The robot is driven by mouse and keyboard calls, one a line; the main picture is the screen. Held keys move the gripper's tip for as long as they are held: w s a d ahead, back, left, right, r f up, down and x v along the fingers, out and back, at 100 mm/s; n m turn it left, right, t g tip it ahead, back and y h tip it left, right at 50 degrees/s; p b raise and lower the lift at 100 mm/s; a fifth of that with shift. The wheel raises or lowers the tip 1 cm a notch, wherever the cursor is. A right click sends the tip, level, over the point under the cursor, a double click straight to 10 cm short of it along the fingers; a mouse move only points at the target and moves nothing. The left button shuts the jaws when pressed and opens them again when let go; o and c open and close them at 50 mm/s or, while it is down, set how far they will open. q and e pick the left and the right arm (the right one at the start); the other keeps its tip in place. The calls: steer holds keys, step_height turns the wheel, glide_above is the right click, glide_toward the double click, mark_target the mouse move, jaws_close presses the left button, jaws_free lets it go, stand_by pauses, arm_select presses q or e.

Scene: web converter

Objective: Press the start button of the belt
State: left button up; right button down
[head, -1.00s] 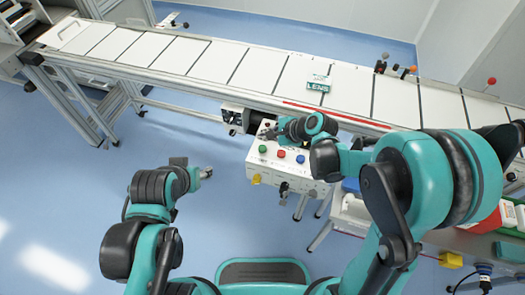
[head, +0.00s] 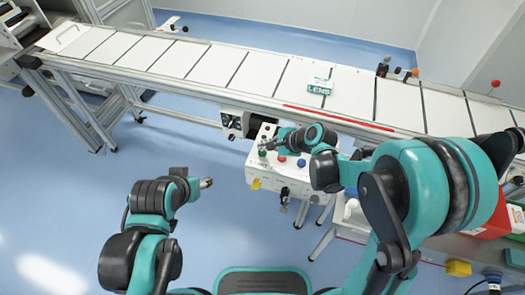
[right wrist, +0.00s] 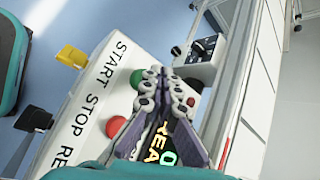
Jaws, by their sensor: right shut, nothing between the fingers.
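A white control box (head: 270,177) stands in front of the belt (head: 205,62). It has a green button (head: 262,153), a red button (head: 281,159) and a blue button (head: 301,162). My right gripper (head: 266,146) is shut and empty, just above and beside the green button. In the right wrist view, the green button (right wrist: 137,77) lies beside the shut fingertips (right wrist: 172,76), near the START label, and the red button (right wrist: 117,126) is beside STOP. I cannot tell whether the fingertips touch anything. My left gripper (head: 206,183) hangs over the floor, its fingers too small to read.
A yellow part (head: 256,184) sticks out of the box's front. A small LENS box (head: 319,87) lies on the belt. A side table with a red-and-white container (head: 499,218) is at the right. The floor at the left is clear.

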steer(key=shift+f, duration=0.1)
stand_by(0.7)
steer(key=shift+f+b, duration=0.35)
steer(key=shift+b, duration=0.1)
